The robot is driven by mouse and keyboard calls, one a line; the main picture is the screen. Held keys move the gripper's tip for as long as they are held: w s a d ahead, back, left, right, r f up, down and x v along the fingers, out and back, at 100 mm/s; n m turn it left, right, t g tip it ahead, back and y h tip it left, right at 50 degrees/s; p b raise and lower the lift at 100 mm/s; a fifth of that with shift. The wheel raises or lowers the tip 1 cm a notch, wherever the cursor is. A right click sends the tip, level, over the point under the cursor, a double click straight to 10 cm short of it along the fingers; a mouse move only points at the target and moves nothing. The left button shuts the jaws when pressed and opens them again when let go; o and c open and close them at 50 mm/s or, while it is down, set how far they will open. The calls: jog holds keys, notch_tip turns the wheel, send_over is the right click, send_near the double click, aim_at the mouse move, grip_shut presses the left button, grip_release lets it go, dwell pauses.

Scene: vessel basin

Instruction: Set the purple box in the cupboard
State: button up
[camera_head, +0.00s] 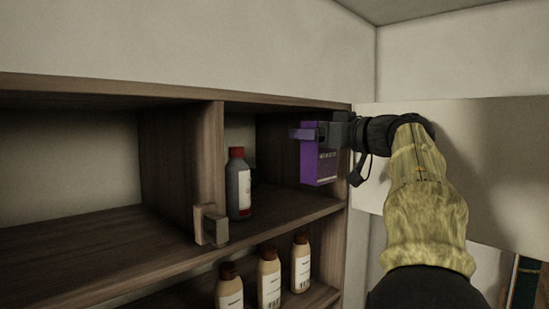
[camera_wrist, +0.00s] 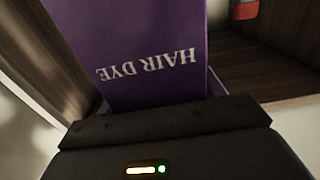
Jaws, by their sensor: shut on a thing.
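The purple box (camera_head: 319,165) is upright in the right part of the cupboard's upper shelf opening in the head view. In the wrist view the purple box (camera_wrist: 145,45) fills the middle, its "HAIR DYE" lettering upside down. My gripper (camera_head: 318,132) is shut on the box near its top, reaching in from the right. The cupboard (camera_head: 213,150) is brown wood with open compartments. The box's underside is at or just above the shelf (camera_head: 275,225); I cannot tell whether they touch.
A grey bottle with a red cap (camera_head: 238,185) stands left of the box on the same shelf. Several beige bottles (camera_head: 268,278) stand on the shelf below. A wooden handle-like block (camera_head: 212,226) sticks out at the divider. The upper left compartment (camera_head: 70,165) looks empty.

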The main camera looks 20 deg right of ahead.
jog(key=p+x, duration=0.4)
jog(key=x, duration=0.7)
notch_tip(320, 180, down, 7)
dwell(0.3)
jog(key=shift+s, duration=0.1)
jog(key=shift+d+f, duration=0.1)
jog(key=shift+f, duration=0.05)
jog(key=o, duration=1.1)
